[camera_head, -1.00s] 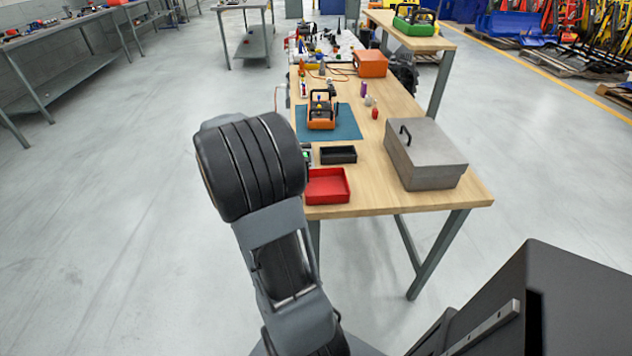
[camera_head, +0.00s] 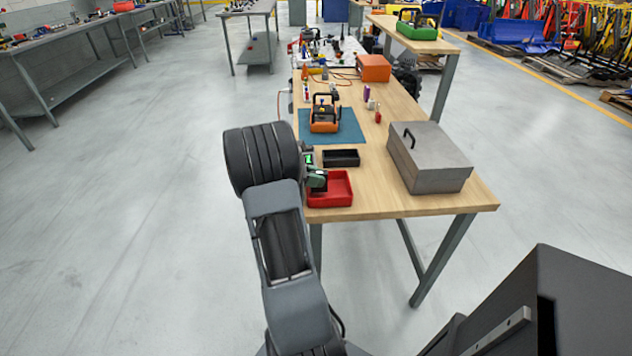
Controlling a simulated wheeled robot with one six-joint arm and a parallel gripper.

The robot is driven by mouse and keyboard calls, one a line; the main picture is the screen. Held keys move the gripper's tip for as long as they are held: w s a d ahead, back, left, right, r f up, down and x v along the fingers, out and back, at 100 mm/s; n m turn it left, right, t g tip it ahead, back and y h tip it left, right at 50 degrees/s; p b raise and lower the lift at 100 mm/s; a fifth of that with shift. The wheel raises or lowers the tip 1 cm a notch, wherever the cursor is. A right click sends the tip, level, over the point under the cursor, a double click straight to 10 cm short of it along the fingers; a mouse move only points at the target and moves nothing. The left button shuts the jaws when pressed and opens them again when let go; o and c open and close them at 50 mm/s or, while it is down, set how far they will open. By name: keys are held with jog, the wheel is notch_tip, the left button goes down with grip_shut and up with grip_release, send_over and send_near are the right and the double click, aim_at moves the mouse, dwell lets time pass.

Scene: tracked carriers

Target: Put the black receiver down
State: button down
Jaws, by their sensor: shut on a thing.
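My gripper (camera_head: 317,181) shows only in part past the thick dark wrist of my arm, over the left side of the red tray. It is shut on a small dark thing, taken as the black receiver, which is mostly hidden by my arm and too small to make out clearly. A small green-lit patch shows beside the wrist; I cannot tell what it belongs to. The red tray (camera_head: 341,202) sits at the near left corner of the wooden table (camera_head: 410,203). A black open tray (camera_head: 341,158) lies just behind it.
A grey lidded box (camera_head: 437,180) stands at the table's right. An orange carrier (camera_head: 324,119) sits on a blue mat (camera_head: 351,132) farther back. Small purple and red items and an orange box (camera_head: 374,68) lie beyond. Bare wood lies between trays and grey box.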

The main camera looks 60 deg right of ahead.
jog(key=shift+f, duration=0.4)
jog(key=shift+f, duration=0.1)
jog(key=c, duration=1)
grip_release()
jog(key=shift+f, duration=0.1)
jog(key=shift+w+r, duration=0.1)
jog(key=shift+r, duration=0.15)
jog(key=p+v, duration=0.1)
jog(key=v, duration=1.1)
jog(key=s+a+m+t+y, duration=0.2)
jog(key=a+t, duration=0.2)
jog(key=a, duration=0.6)
jog(key=s+a+m+t+y, duration=0.2)
jog(key=a+t, duration=0.3)
jog(key=a, duration=0.6)
jog(key=s+a+m+t+y, duration=0.2)
jog(key=a+m+t+y, duration=0.1)
jog(key=a, duration=0.8)
jog(key=shift+s+a+t+y, duration=0.15)
jog(key=shift+t+y, duration=0.35)
jog(key=shift+t, duration=0.7)
